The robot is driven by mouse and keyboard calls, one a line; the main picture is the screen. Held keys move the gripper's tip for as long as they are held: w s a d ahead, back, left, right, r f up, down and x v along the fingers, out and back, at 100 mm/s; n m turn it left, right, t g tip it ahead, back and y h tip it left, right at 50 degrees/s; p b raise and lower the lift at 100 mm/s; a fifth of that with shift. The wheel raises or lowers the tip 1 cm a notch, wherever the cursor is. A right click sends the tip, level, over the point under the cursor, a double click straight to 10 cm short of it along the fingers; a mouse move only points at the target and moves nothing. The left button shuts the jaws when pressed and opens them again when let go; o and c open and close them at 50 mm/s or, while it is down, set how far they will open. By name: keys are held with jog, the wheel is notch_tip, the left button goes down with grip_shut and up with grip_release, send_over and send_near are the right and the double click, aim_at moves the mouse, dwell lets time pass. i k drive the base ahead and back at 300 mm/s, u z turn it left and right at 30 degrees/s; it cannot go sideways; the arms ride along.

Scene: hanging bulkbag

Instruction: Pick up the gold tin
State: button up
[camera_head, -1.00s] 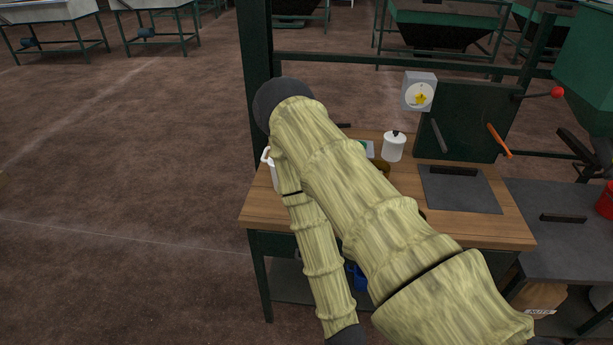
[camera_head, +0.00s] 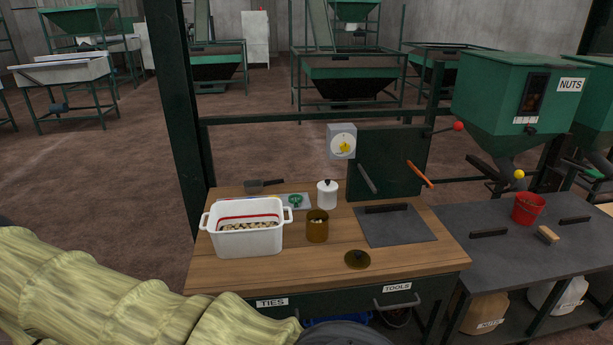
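The gold tin (camera_head: 317,230) stands upright and open-topped on the wooden table, and something pale shows inside it. A round gold-brown lid (camera_head: 357,259) with a knob lies on the table in front of it, to the right. My arm comes in from the lower left, and its dark end is cut off by the bottom edge of the picture. My gripper's fingers are not in view. The arm's end is apart from the tin, nearer to me and lower in the picture.
A white two-handled tub (camera_head: 247,240) with pale contents stands left of the tin. A white lidded jar (camera_head: 327,194) is behind it. A dark panel (camera_head: 394,225) lies to the right on the wooden table (camera_head: 290,278). A red bucket (camera_head: 528,208) stands on the grey bench.

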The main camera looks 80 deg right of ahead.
aim_at(317, 220)
jog(key=u, duration=0.05)
jog(key=i, duration=1.6)
jog(key=z, duration=2.55)
